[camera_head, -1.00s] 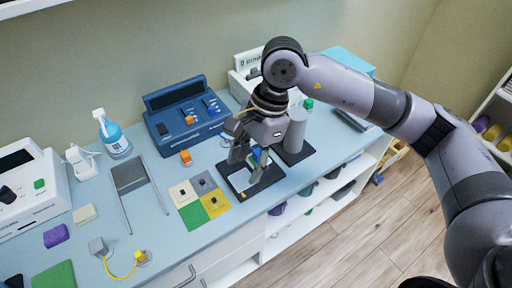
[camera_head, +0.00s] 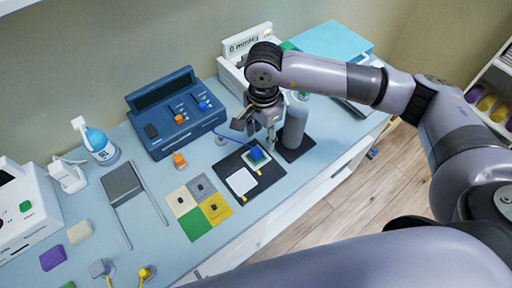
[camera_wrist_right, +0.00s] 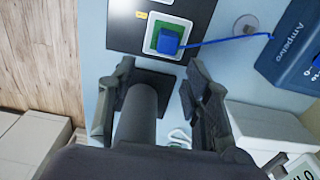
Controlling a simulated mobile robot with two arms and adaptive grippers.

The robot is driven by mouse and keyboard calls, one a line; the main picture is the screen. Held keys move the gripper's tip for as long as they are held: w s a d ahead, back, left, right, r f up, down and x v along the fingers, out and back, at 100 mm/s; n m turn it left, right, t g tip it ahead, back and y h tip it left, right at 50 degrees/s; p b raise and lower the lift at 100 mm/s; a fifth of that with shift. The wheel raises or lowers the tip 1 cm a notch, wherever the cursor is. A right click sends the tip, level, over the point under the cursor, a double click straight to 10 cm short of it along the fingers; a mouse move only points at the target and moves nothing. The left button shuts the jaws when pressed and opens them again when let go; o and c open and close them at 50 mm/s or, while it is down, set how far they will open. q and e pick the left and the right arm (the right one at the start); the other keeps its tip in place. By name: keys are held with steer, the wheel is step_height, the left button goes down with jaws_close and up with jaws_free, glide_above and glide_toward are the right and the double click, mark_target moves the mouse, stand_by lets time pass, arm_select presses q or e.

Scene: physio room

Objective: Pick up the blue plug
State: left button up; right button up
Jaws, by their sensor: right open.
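The blue plug (camera_head: 257,153) sits on a small green-and-white square pad on the right part of a black mat (camera_head: 236,193). In the wrist view the plug (camera_wrist_right: 167,41) is in plain sight above the fingertips, with a blue cable running right from it. My right gripper (camera_head: 257,136) is open and empty, just behind the plug and apart from it. In the wrist view its spread fingers (camera_wrist_right: 159,72) show on either side of a grey cylinder (camera_wrist_right: 138,115), which stands right of the gripper in the head view. My left gripper is out of view.
The grey cylinder (camera_head: 295,128) stands on a black base close to the right gripper. A blue console (camera_head: 165,143) stands behind left, with an orange block (camera_head: 180,160) before it. A coloured four-square board (camera_head: 192,226) lies left of the mat. The counter's front edge is near.

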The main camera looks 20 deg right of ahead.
mark_target(256, 154)
step_height(256, 154, down, 2)
steer(key=shift+f, duration=0.1)
steer(key=shift+f+p, duration=0.15)
steer(key=shift+p, duration=0.15)
steer(key=shift+f, duration=0.2)
steer(key=f, duration=0.1)
steer(key=f+p, duration=0.2)
steer(key=shift+w+a+f, duration=0.15)
steer(key=shift+w+f, duration=0.15)
steer(key=shift+f, duration=0.1)
steer(key=shift+f+p, duration=0.3)
steer(key=shift+f, duration=0.25)
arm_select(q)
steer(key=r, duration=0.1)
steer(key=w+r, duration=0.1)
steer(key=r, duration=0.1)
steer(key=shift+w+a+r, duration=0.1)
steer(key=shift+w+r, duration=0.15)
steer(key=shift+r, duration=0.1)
arm_select(e)
steer(key=shift+c, duration=0.6)
steer(key=c, duration=0.8)
